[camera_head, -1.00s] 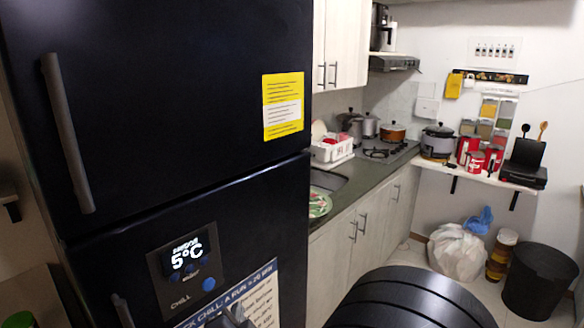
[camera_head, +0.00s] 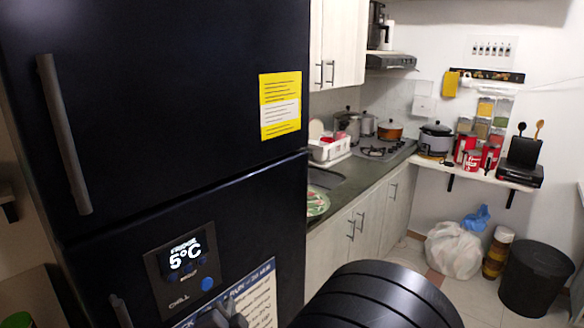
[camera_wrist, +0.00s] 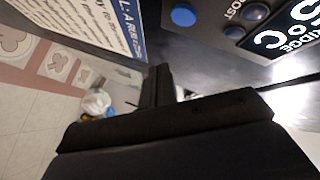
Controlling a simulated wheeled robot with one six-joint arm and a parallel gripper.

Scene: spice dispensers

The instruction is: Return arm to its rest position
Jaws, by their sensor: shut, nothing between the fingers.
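My gripper (camera_wrist: 158,88) shows in the wrist view with its dark fingers together and nothing between them. It is close in front of the black fridge (camera_head: 190,110), near the poster (camera_wrist: 95,22) and the blue button (camera_wrist: 183,15). In the head view my black arm fills the bottom centre. A dark grey shape low in front of the poster there looks like part of my gripper, but its fingers are not clear.
A counter (camera_head: 345,190) with a stove runs to the right of the fridge. A shelf (camera_head: 475,174) holds a rice cooker and red cans, with spice dispensers (camera_head: 486,108) above. A black bin (camera_head: 535,280) and white bag (camera_head: 455,250) stand on the floor.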

